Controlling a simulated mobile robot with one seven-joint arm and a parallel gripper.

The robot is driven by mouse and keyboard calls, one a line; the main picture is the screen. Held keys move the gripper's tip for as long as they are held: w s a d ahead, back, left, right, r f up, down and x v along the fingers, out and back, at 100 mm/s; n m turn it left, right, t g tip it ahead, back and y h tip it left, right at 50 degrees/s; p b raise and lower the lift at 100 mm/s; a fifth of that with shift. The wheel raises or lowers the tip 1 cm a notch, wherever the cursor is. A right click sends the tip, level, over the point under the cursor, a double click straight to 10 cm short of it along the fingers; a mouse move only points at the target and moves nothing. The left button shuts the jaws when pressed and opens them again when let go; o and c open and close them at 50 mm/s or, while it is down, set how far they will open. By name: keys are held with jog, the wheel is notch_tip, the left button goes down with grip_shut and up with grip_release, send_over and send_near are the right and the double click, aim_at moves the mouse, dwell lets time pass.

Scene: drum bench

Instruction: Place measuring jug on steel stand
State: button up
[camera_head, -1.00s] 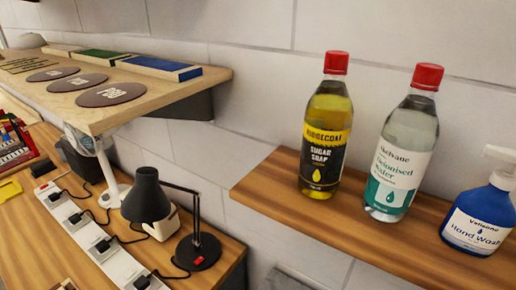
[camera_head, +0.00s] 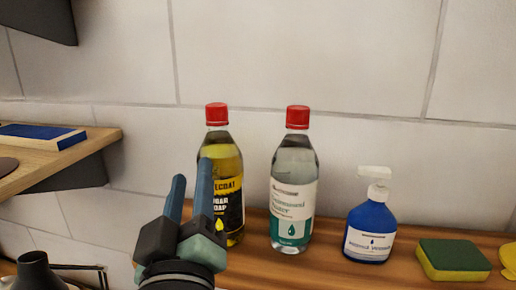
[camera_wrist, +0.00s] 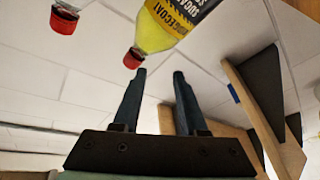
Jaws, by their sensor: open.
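I see no measuring jug and no steel stand that I can make out in the current views. My gripper (camera_head: 191,174) is raised in front of the wooden shelf, its two fingers pointing up, apart and empty. It overlaps the left side of the yellow sugar soap bottle (camera_head: 235,180) in the head view; I cannot tell whether they touch. In the wrist view my gripper (camera_wrist: 159,75) shows open with nothing between the fingers, and the yellow bottle (camera_wrist: 160,28) lies beyond the fingertips.
On the wooden shelf (camera_head: 330,270) stand a clear water bottle (camera_head: 293,185), a blue hand wash bottle (camera_head: 370,228) and a green-yellow sponge (camera_head: 453,260). A higher shelf (camera_head: 85,146) with a blue block (camera_head: 40,136) is at left. A dark lamp (camera_head: 37,272) sits below it.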

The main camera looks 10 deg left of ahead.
jog(key=s+d+r+m+t+h, duration=0.3)
jog(key=d+r+m+t, duration=0.1)
jog(key=d+r, duration=0.4)
jog(key=s+d+r+m+t+h, duration=0.3)
jog(key=d+r+m+t+h, duration=0.1)
jog(key=d+r+m, duration=0.3)
notch_tip(320, 180, up, 4)
jog(key=shift+s+d+r, duration=0.2)
jog(key=shift+d+r, duration=0.05)
jog(key=shift+d, duration=0.85)
notch_tip(320, 180, down, 8)
jog(key=b, duration=0.7)
jog(key=shift+a+r, duration=0.2)
jog(key=shift+r, duration=0.05)
